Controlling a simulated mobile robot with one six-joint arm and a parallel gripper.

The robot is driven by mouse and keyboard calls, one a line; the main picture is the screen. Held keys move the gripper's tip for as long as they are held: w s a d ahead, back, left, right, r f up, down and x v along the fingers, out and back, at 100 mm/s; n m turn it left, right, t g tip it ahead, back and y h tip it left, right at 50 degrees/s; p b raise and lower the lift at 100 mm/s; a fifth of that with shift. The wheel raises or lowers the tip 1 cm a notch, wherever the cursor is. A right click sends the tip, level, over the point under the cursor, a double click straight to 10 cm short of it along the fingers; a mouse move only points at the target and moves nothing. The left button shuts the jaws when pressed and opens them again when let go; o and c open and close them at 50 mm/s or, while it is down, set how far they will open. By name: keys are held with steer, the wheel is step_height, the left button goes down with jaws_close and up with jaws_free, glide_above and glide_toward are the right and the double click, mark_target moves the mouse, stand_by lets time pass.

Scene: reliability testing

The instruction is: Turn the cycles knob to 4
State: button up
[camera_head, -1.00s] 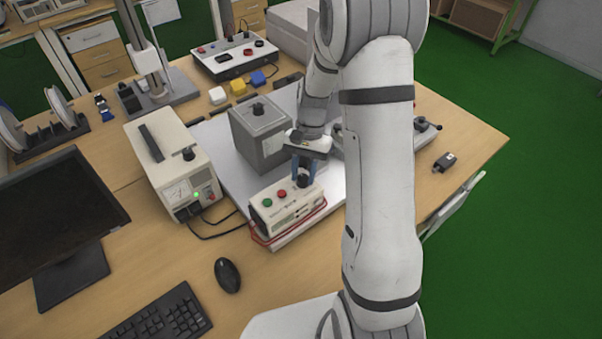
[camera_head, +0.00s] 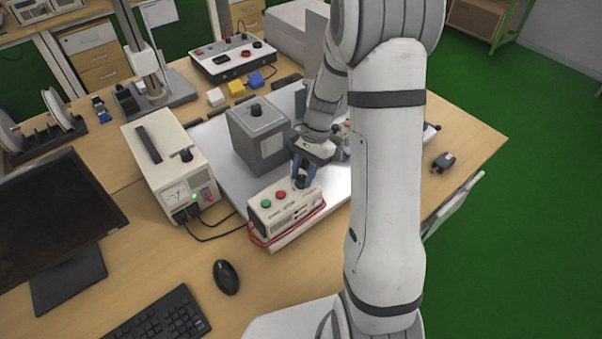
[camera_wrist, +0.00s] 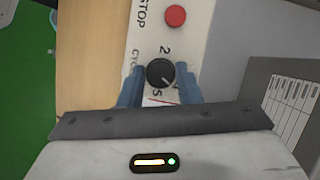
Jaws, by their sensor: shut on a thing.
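The cycles knob (camera_wrist: 160,73) is a round black knob on a cream control box (camera_head: 288,210). In the wrist view its pale pointer line aims to the lower right. A 2 is printed above it and what looks like a 5 below it; the marking at its right is partly covered by a finger. My gripper (camera_head: 304,174) comes down over the box from above. In the wrist view its two blue fingers (camera_wrist: 160,82) stand on either side of the knob, shut on it. A red stop button (camera_wrist: 175,15) is beside the knob.
A green button (camera_head: 265,204) sits at the box's left end, and a red guard rail (camera_head: 275,242) runs along its front. A grey box (camera_head: 258,135) stands close behind, near my wrist. A power supply (camera_head: 170,165) with cables is at the left.

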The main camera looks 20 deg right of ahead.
steer(key=shift+s+f, duration=0.1)
steer(key=shift+s, duration=0.15)
steer(key=o, duration=1)
steer(key=shift+c, duration=0.2)
steer(key=shift+w, duration=0.1)
steer(key=shift+r, duration=0.2)
steer(key=v, duration=0.7)
steer(key=shift+d+r, duration=0.2)
steer(key=shift+r, duration=0.05)
steer(key=shift+w, duration=0.1)
